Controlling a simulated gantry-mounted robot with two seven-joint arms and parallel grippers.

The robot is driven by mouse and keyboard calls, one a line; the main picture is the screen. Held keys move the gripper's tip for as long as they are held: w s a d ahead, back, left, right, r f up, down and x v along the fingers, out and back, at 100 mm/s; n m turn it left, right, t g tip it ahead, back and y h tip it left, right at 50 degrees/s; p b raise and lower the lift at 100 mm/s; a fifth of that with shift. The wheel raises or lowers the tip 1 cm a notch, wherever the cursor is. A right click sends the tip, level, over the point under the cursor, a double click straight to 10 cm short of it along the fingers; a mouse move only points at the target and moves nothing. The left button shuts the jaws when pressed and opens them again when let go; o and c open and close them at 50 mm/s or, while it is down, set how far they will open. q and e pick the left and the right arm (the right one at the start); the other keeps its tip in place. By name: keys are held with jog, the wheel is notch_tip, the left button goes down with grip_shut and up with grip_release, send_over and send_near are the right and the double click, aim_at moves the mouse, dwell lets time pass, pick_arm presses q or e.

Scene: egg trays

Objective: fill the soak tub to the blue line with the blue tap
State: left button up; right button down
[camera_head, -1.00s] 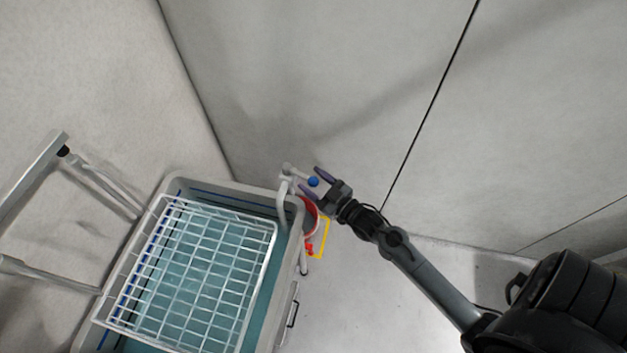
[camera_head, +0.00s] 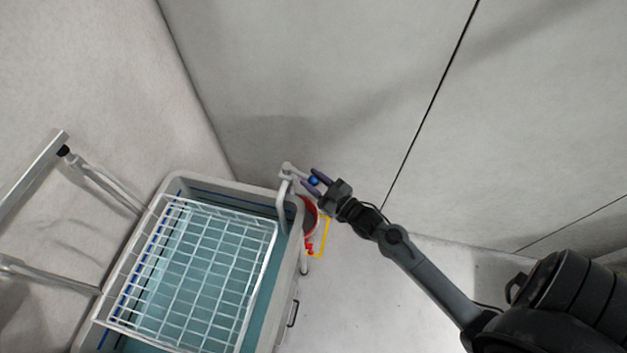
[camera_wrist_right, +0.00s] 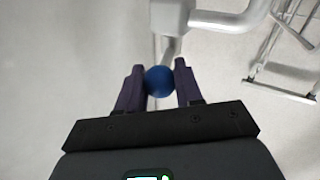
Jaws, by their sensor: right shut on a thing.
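The soak tub (camera_head: 178,181) is a grey tub at the lower left of the head view, with a blue line (camera_head: 232,199) along its inner wall and bluish water (camera_head: 258,290) in it. The blue tap's round knob (camera_head: 314,181) is between the fingers of my right gripper (camera_head: 314,182). In the right wrist view the gripper (camera_wrist_right: 160,84) is shut on the blue knob (camera_wrist_right: 159,81). The pale spout (camera_head: 283,200) curves over the tub's rim. My left gripper is not in view.
A white wire basket (camera_head: 272,250) sits in the tub. A red round object (camera_head: 311,216), a yellow frame (camera_head: 325,237) and a small red part (camera_head: 309,248) are beside the tub's right side. A metal frame (camera_head: 35,172) stands at the left. The floor to the right is clear.

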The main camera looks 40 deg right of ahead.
jog(key=d+n+y, duration=0.1)
jog(key=n+g+y, duration=0.1)
jog(key=y, duration=0.1)
jog(key=w+d+n+y, duration=0.1)
jog(key=y, duration=0.1)
jog(key=shift+w+d+n+b, duration=0.1)
jog(key=shift+d+n+b, duration=0.2)
jog(key=shift+d+b, duration=0.05)
jog(key=c, duration=0.8)
grip_release()
jog(key=v, duration=1)
jog(key=shift+s+d+r, duration=0.15)
jog(key=shift+s+d, duration=0.15)
